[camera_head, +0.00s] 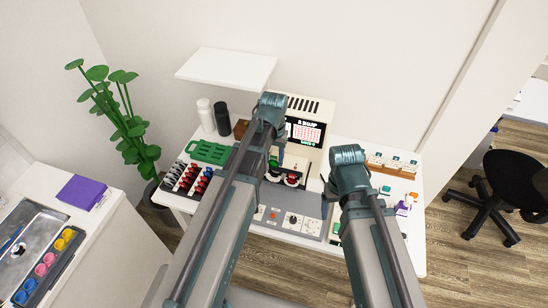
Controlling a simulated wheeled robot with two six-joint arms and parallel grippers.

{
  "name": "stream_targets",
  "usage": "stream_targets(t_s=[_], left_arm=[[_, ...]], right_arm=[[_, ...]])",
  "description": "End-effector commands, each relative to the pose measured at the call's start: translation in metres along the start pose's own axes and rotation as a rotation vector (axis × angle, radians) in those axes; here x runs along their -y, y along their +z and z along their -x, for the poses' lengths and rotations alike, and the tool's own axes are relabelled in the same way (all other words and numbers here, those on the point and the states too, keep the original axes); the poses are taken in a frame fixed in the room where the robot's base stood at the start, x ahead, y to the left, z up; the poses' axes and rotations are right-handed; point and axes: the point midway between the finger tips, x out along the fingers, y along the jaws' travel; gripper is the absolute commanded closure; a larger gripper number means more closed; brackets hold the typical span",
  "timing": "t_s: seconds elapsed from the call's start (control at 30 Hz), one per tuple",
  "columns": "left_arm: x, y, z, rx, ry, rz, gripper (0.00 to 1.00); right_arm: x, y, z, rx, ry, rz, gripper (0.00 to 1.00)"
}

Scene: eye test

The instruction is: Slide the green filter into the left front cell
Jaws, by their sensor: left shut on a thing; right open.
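My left gripper (276,165) hangs down at the middle of the white table, in front of the cream machine (319,110). It is shut on a small green piece (273,161), which looks like the green filter. The piece is just above or at a dark holder with round red and black parts (292,180). I cannot tell whether it touches the holder or which cell is the left front one. My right gripper (328,205) is open, to the right of the holder, and is partly hidden by its own wrist.
A grey panel with dials (310,225) lies in front. Racks of red and black pieces (188,179), a green tray (207,152), a white bottle (205,114) and a black bottle (222,119) stand left. A wooden rack (391,166) and a purple item (403,208) are right.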

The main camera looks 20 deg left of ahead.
Motion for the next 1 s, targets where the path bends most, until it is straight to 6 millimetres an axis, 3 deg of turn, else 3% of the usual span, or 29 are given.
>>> stream_targets(t_s=[0.4,1.0], left_arm=[[0.0,0.0,-0.04,0.0,0.0,0.0,1.0],[0.0,0.0,-0.042,0.0,0.0,0.0,1.0]], right_arm=[[0.004,-0.002,-0.04,0.0,0.0,-0.002,0.2],[0.004,-0.003,-0.042,0.0,0.0,-0.002,0.2]])
